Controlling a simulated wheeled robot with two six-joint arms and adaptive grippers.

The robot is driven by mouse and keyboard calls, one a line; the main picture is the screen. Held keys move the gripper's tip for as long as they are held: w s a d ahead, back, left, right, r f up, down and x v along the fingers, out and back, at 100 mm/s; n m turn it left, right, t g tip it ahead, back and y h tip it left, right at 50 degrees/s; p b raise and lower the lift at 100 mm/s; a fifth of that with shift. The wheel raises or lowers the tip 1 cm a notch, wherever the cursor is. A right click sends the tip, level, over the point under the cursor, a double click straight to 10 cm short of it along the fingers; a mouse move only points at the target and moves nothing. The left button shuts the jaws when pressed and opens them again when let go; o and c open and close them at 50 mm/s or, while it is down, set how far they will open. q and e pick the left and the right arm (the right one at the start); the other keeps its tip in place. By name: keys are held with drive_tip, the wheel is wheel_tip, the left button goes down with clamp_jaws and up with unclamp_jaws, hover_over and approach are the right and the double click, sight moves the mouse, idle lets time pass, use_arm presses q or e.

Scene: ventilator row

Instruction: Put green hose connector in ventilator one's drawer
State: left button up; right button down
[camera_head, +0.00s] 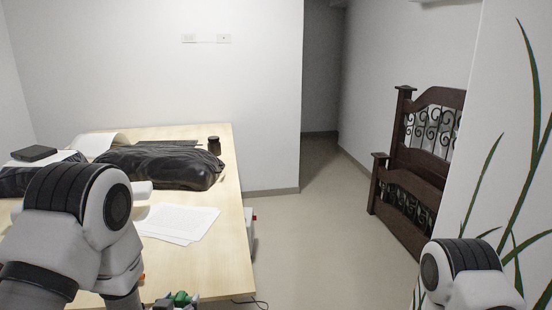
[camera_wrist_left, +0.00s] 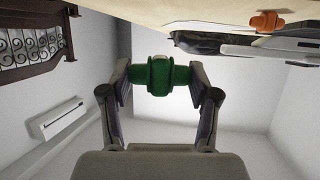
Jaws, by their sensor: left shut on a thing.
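The green hose connector (camera_wrist_left: 159,75) is between the two fingers of my left gripper (camera_wrist_left: 160,78) in the left wrist view. The fingers are shut on it, one at each side. In the head view the connector (camera_head: 181,298) shows small at the bottom edge, with my left gripper (camera_head: 178,301) partly cut off there, near the table's front part. No ventilator drawer can be made out. My right arm shows at the lower right of the head view, but its gripper is out of view.
A wooden table (camera_head: 215,255) holds papers (camera_head: 180,222), a black bag (camera_head: 160,165) and a dark cup (camera_head: 214,145). An orange connector (camera_wrist_left: 266,22) shows in the wrist view. A white and red object (camera_head: 250,222) is partly hidden beyond the table's right edge. The floor (camera_head: 320,240) to the right is clear.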

use_arm(q)
drive_tip(key=s+d, duration=0.4)
drive_tip(key=d, duration=0.1)
drive_tip(key=shift+n+y, duration=0.3)
drive_tip(key=shift+y, duration=0.1)
drive_tip(key=w+a, duration=0.1)
drive_tip(key=a, duration=0.1)
drive_tip(key=w+a, duration=0.2)
drive_tip(key=a, duration=0.1)
drive_tip(key=w+a, duration=0.1)
drive_tip(key=a, duration=0.1)
drive_tip(key=shift+w+a+f, duration=0.15)
drive_tip(key=shift+w+f, duration=0.1)
drive_tip(key=shift+w, duration=0.15)
drive_tip(key=a+f+n+y, duration=0.1)
drive_tip(key=a+f+y, duration=0.1)
drive_tip(key=a, duration=0.5)
drive_tip(key=shift+s+f+n, duration=0.15)
drive_tip(key=shift+n, duration=0.25)
